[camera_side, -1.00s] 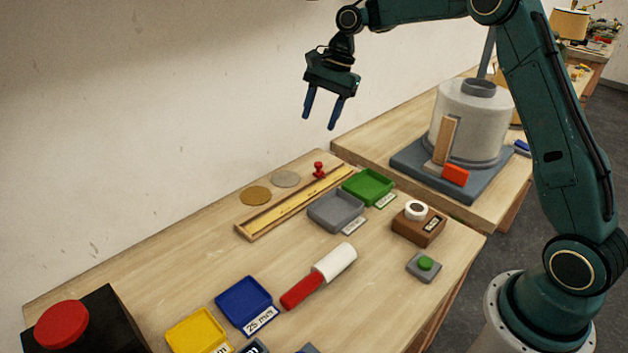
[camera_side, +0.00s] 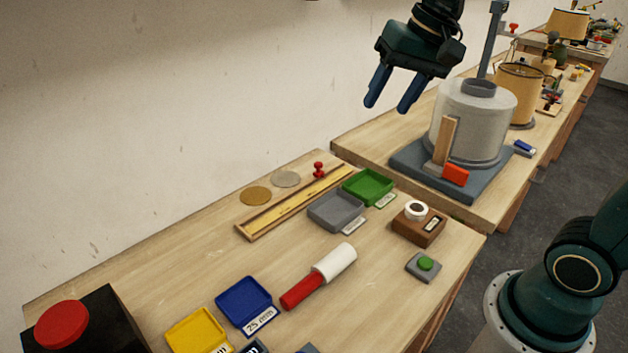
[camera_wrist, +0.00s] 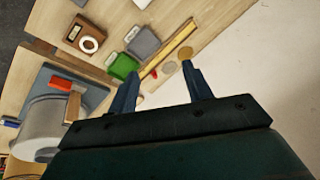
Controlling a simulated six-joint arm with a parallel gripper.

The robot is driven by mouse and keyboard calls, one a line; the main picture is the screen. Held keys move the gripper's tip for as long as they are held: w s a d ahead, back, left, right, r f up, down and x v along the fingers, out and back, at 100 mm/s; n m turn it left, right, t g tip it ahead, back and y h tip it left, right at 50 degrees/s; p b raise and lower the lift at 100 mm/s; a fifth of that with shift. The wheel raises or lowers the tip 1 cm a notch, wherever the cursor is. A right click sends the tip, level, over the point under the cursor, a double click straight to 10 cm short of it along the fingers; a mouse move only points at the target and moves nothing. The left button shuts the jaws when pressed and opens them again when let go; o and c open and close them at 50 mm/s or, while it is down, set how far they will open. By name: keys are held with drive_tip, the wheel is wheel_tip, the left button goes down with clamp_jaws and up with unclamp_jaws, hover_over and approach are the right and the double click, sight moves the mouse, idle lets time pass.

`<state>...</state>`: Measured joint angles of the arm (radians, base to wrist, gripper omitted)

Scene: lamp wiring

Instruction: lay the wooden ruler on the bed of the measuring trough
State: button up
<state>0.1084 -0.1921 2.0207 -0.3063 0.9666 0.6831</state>
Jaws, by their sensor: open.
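The measuring trough (camera_side: 243,232) is a long, narrow wooden channel lying slantwise on the near bench in the side view. A yellow strip that looks like the wooden ruler (camera_side: 290,207) lies lengthwise inside it. In the wrist view the strip (camera_wrist: 168,50) runs slantwise beyond my fingers; fine marks are too small to read. My gripper (camera_side: 387,108) is open and empty, high above the benches and well apart from the trough. Its two blue fingers (camera_wrist: 161,70) stand spread in the wrist view, with nothing between them.
Beside the trough are a grey tray (camera_side: 335,212), a green tray (camera_side: 368,186), a red knob-topped piece (camera_side: 319,171) and two flat discs (camera_side: 255,196). A grey drum (camera_side: 476,120) with an upright wooden piece (camera_side: 445,141) stands on the far bench. The near bench's left-middle is clear.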

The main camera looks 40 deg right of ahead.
drive_tip(key=s+d+f+n+t, duration=0.1)
drive_tip(key=s+f+n, duration=0.1)
drive_tip(key=s, duration=0.5)
drive_tip(key=s+f+n+h, duration=0.1)
drive_tip(key=s+f+n, duration=0.1)
drive_tip(key=s, duration=0.6)
drive_tip(key=shift+s+d+f+n+t+h, duration=0.2)
drive_tip(key=shift+d+n+t+h, duration=0.15)
drive_tip(key=shift+n, duration=0.55)
